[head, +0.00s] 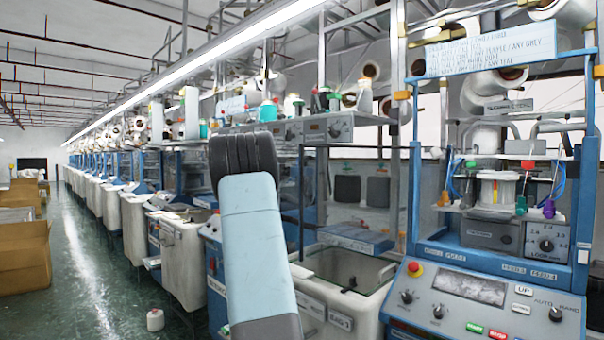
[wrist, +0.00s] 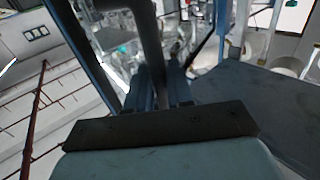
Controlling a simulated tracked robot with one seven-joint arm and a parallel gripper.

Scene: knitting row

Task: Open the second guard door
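In the head view my arm rises through the middle and hides part of the second machine; my gripper cannot be made out there. In the wrist view my gripper (wrist: 161,92) shows two short dark blue fingers beyond a black plate. A dark bar (wrist: 150,40) runs down between or just behind them; I cannot tell whether they touch it. The second machine's upper bay (head: 350,180) stands right of my arm, framed by grey and blue posts. I cannot clearly make out its guard door or a handle. The nearest machine (head: 425,200) has a blue frame at the right.
The nearest machine's control panel (head: 480,300) juts out at lower right. White bins (head: 180,260) line the row leftward. A yarn cone (head: 155,320) stands on the green floor (head: 85,270), which is otherwise mostly clear. Cardboard boxes (head: 25,260) stand at far left.

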